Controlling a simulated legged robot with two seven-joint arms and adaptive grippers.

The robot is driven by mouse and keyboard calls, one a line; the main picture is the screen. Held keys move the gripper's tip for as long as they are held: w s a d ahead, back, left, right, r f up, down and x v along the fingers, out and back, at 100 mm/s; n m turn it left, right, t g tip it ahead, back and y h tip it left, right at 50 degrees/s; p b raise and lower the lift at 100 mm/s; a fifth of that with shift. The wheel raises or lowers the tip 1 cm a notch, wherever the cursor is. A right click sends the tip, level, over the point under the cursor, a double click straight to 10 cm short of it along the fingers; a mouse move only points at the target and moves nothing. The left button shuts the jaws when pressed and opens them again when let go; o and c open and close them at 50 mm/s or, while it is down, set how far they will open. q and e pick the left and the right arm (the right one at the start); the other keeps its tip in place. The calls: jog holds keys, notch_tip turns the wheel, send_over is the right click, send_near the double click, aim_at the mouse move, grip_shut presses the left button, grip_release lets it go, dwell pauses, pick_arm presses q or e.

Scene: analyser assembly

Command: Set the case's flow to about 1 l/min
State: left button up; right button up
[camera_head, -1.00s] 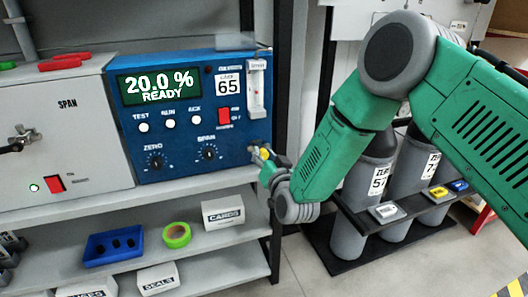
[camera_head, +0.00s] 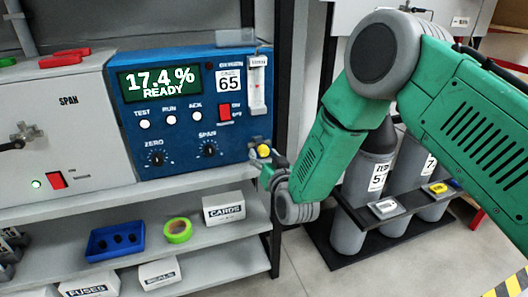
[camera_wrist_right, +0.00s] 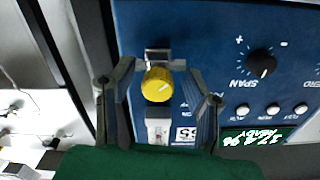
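The blue analyser case (camera_head: 185,105) stands on the shelf, and its display (camera_head: 160,82) reads 17.4 % READY. A clear upright flow tube (camera_head: 257,85) is at its right edge; the float level is too small to read. The yellow knob (camera_head: 263,150) is below the tube, at the lower right corner. My right gripper (camera_head: 266,163) is just in front of and below the knob. In the right wrist view the knob (camera_wrist_right: 157,85) sits between the spread fingers (camera_wrist_right: 161,70), with a gap on both sides. My left gripper is not in view.
A grey box (camera_head: 60,130) with a red switch stands left of the case. Black ZERO (camera_head: 157,158) and SPAN (camera_head: 208,149) knobs are on the front panel. The lower shelf holds a blue tray (camera_head: 114,243), green tape (camera_head: 177,230) and white boxes. Grey cylinders (camera_head: 365,185) stand at right.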

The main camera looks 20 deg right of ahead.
jog(key=shift+w+r, duration=0.15)
jog(key=shift+r, duration=0.05)
jog(key=shift+r, duration=0.15)
jog(key=s, duration=1.2)
jog(key=shift+d, duration=0.25)
jog(key=s+d+f+n+g, duration=0.1)
jog(key=s+f+g, duration=0.4)
jog(key=f, duration=0.4)
jog(key=s+d+f+n+g, duration=0.1)
jog(key=s+d+f+g, duration=0.15)
jog(key=s+f, duration=0.55)
jog(key=s+d+f+g, duration=0.2)
jog(key=s+g, duration=0.3)
jog(key=s, duration=0.5)
jog(key=s+d+f+g, duration=0.2)
jog(key=s+f+g, duration=0.2)
jog(key=s, duration=0.7)
jog(key=shift+s+d+f+n+g+h, duration=0.2)
jog(key=shift+d+f+n+g+h, duration=0.15)
jog(key=shift+f, duration=0.3)
